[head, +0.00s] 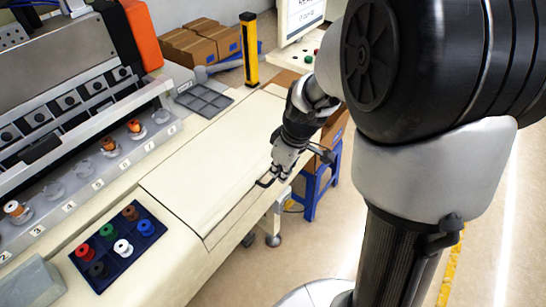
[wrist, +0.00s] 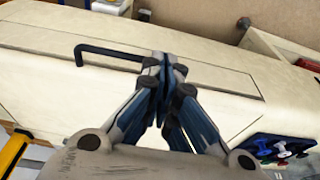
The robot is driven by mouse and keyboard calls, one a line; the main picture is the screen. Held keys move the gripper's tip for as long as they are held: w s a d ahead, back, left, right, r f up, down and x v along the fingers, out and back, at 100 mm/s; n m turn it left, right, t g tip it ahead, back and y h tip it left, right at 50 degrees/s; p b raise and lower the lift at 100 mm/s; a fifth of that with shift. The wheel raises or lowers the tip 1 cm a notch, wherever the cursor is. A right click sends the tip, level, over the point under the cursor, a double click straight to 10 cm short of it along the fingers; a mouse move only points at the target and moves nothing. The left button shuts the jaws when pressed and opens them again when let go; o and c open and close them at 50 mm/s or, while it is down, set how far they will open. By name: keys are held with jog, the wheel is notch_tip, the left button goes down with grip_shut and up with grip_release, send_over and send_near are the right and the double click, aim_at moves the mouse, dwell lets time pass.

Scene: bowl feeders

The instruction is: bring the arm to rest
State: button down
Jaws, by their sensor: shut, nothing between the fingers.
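My gripper (head: 279,172) is over the right edge of the cream worktop (head: 200,165) in the head view, close to a black handle (head: 264,183). In the wrist view my gripper (wrist: 165,65) has its fingers together with nothing between them. The black handle (wrist: 108,52) shows to the left of the fingertips there. I cannot tell whether the fingers touch the handle. My arm comes in from the right of the head view.
A dark blue tray (head: 97,283) with several coloured spools lies at the front left. A machine with numbered bowls (head: 80,170) stands along the left. A grey divided tray (head: 205,97), a yellow post (head: 249,55) and cardboard boxes (head: 190,50) are farther back. A blue stool (head: 318,185) stands beyond the worktop.

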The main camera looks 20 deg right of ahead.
jog(key=s+d+r+p, duration=0.1)
jog(key=s+d+r, duration=0.2)
jog(key=s, duration=0.3)
jog(key=shift+d+r, duration=0.4)
jog(key=shift+r, duration=0.4)
jog(key=shift+r, duration=0.1)
jog(key=s+a+r+m+t+h, duration=0.1)
jog(key=s+a+r+m+t, duration=0.1)
jog(key=s+a+r+m, duration=0.4)
jog(key=s+a+r, duration=0.3)
jog(key=s+r, duration=0.2)
jog(key=s, duration=0.2)
jog(key=shift+r+m, duration=0.2)
jog(key=shift+m, duration=0.2)
jog(key=shift+d, duration=0.1)
